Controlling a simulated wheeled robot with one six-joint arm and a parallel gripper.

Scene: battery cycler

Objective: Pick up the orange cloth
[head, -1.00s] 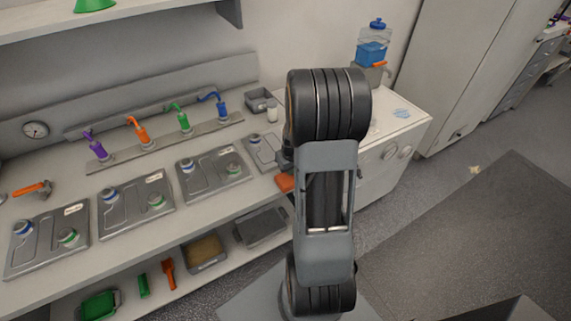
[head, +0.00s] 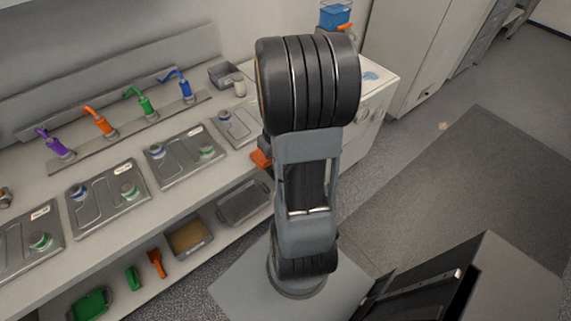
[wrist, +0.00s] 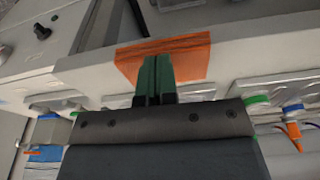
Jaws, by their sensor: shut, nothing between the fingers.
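The orange cloth (wrist: 195,58) lies at the front edge of the bench in the wrist view, looking like a folded flat pad. In the head view only a small part of the cloth (head: 261,159) shows, beside my arm. My gripper (wrist: 155,60) has its green fingertips together, with nothing between them. The fingertips overlap the cloth's near-left part in the wrist view; I cannot tell whether they touch it. In the head view my arm hides the gripper.
Several grey trays with jars (head: 109,198) line the bench to the left of the cloth. Coloured taps (head: 143,102) stand behind them. Bins (head: 190,238) sit on the lower shelf. A white cabinet (head: 366,98) stands to the right of my arm. The floor mat (head: 480,190) is clear.

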